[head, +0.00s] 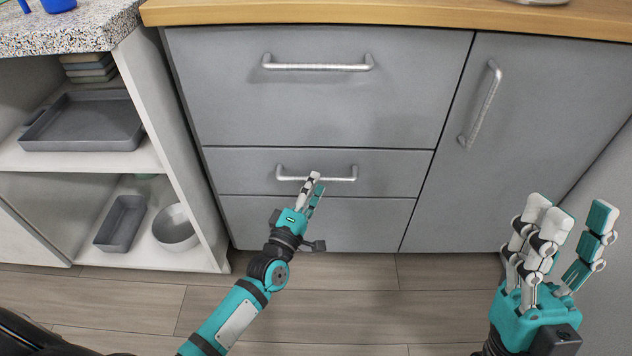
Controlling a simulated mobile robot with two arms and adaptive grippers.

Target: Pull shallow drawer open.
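The shallow drawer (235,172) is the narrow grey front in the middle of the cabinet, with a silver bar handle (343,180). Its front looks flush with the fronts around it. My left gripper (316,182) is at the middle of this handle, its fingers close together and overlapping the bar in the picture. I cannot tell whether they are closed on it; part of the bar is hidden behind them. My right gripper (572,215) is at the lower right, fingers spread, empty and away from the cabinet handles.
A taller drawer (215,90) with its own handle is above. A door (550,110) with a slanted-looking handle is at the right. Open shelves (75,160) with trays and a bowl (175,228) stand at the left. The wooden floor (370,290) in front is clear.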

